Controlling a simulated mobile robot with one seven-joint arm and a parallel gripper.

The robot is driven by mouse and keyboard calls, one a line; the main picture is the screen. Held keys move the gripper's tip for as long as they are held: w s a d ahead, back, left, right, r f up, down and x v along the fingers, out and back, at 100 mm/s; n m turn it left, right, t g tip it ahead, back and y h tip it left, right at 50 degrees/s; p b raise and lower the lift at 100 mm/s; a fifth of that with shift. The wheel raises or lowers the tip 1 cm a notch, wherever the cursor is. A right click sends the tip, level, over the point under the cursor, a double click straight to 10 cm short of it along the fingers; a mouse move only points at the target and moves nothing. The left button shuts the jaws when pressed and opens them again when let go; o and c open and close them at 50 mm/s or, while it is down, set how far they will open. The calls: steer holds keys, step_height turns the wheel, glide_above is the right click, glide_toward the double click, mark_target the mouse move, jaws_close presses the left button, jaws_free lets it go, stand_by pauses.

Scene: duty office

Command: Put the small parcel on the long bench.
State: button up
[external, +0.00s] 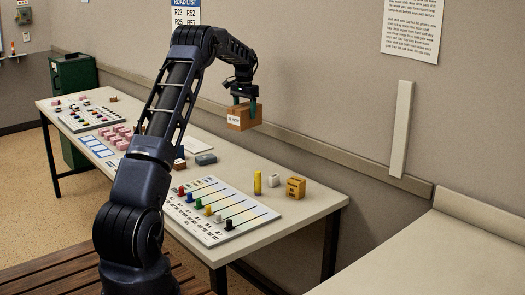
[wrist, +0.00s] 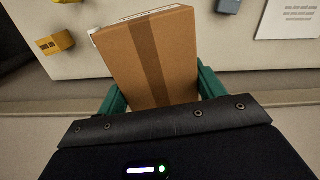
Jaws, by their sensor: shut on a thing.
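The small parcel (external: 239,119), a brown cardboard box with a white label, hangs in the air in my gripper (external: 245,103). In the wrist view the parcel (wrist: 150,55) sits between the two green fingers of my gripper (wrist: 158,92), with a darker tape strip along it. The long bench (external: 310,205) is a pale table along the wall. The parcel is above and apart from it, towards its wall side. The parcel's underside is hidden in the wrist view.
On the bench stand a yellow box (external: 295,187), a white block (external: 273,180), a yellow cylinder (external: 257,183), a board with coloured pegs (external: 222,212) and a blue-grey object (external: 205,159). Bare surface shows between the blue-grey object and the cylinder. Another pale surface (external: 430,260) is at right.

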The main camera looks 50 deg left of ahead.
steer(key=w+d+f+m, duration=0.15)
steer(key=w+d, duration=0.25)
steer(key=d, duration=1)
step_height(320, 180, up, 12)
steer(key=m, duration=1.9)
glide_above(439, 269)
steer(key=shift+n, duration=0.25)
step_height(439, 269, down, 20)
